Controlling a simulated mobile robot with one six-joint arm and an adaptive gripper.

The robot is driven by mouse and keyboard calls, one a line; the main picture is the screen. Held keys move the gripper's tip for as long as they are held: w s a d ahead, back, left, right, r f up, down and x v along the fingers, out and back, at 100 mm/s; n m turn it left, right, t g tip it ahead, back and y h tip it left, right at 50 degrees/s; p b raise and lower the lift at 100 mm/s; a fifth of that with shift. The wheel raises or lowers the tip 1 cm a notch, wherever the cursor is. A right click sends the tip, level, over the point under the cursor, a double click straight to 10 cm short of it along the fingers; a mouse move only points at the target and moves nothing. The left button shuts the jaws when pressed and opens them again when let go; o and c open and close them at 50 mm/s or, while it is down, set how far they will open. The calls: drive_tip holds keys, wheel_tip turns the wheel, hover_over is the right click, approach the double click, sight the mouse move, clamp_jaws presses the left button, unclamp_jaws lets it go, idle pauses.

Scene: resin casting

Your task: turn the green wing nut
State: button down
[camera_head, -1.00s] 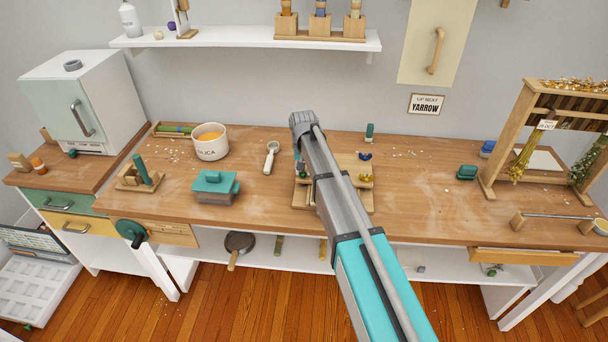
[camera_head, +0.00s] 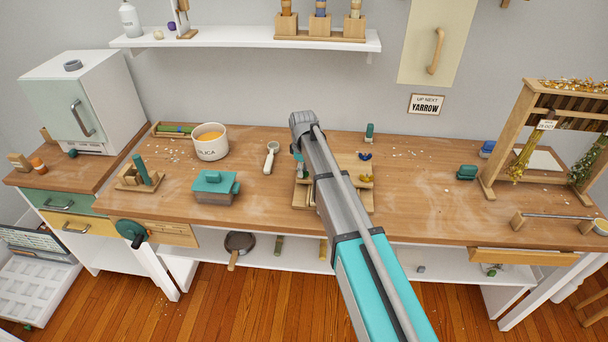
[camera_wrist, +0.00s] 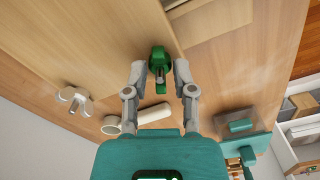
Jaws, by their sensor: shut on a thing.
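The green wing nut (camera_wrist: 159,62) is upper centre in the wrist view, between the two fingertips of my gripper (camera_wrist: 160,68). My gripper is shut on it, one grey finger on each side. The nut sits at the edge of a pale wooden board (camera_wrist: 188,18). A blue wing nut (camera_head: 365,156) and a yellow wing nut (camera_head: 366,177) show on the fixture right of my arm.
The bench right of the fixture is mostly clear up to the wooden drying rack (camera_head: 506,145).

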drive_tip(key=shift+n, duration=0.7)
drive_tip(key=shift+c, duration=1.8)
unclamp_jaws()
drive_tip(key=s+d+r+m+p, duration=0.2)
drive_tip(key=s+d+m, duration=1.2)
drive_tip(key=s+d, duration=0.9)
drive_tip(key=s, duration=0.3)
drive_tip(key=shift+r+p, duration=0.3)
